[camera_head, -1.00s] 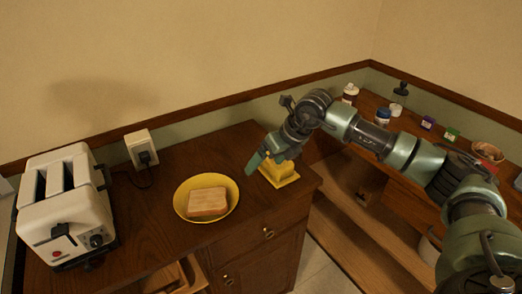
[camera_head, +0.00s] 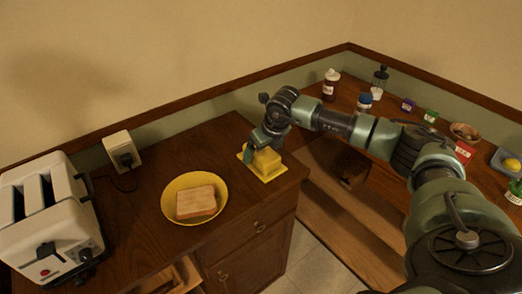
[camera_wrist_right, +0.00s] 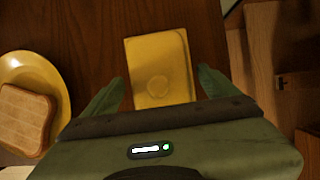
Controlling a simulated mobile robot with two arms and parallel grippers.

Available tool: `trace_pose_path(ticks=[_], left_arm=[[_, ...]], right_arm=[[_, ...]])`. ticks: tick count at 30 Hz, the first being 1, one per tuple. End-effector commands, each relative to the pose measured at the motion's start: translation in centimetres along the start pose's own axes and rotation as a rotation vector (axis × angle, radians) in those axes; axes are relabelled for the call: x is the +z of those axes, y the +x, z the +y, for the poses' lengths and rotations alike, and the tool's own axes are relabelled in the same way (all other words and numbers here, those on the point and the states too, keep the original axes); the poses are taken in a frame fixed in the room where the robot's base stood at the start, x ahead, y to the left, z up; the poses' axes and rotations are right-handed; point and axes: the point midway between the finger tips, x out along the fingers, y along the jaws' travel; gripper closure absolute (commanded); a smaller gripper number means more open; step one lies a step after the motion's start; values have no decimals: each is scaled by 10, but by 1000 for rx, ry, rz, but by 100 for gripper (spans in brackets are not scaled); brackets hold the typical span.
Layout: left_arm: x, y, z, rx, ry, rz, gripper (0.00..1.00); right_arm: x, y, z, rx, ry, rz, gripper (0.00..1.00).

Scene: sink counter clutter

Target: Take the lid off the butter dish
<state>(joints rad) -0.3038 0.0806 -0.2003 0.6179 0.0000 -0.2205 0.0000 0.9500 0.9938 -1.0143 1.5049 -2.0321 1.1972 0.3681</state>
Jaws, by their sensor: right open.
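The yellow butter dish (camera_head: 264,165) stands on the wooden counter near its right corner, with its lid (camera_head: 267,160) on a flat base. In the right wrist view the lid (camera_wrist_right: 158,75) shows from above, with a round knob near its near end. My right gripper (camera_head: 254,150) is at the dish's back left side in the head view. In the right wrist view its open fingers (camera_wrist_right: 160,88) lie one on either side of the dish's near part. I cannot tell whether they touch it. My left gripper is not in view.
A yellow plate (camera_head: 168,207) with a slice of bread (camera_head: 196,202) lies left of the dish. A white toaster (camera_head: 45,215) stands at the far left. Bottles and small boxes sit on the right counter, beyond a gap.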

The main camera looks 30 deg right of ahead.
Motion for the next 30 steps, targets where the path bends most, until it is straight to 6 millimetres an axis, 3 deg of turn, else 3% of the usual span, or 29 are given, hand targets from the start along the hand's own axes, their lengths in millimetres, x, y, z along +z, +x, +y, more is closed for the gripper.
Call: trace_pose_path(ticks=[8, 16, 25, 30], left_arm=[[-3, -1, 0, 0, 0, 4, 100], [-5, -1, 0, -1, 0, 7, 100], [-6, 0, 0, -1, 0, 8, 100], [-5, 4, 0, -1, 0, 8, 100]], right_arm=[[0, 5, 0, 0, -1, -1, 11], [0, 5, 0, 0, -1, -1, 82], [1, 2, 0, 1, 0, -3, 82], [7, -10, 0, 1, 0, -5, 82]])
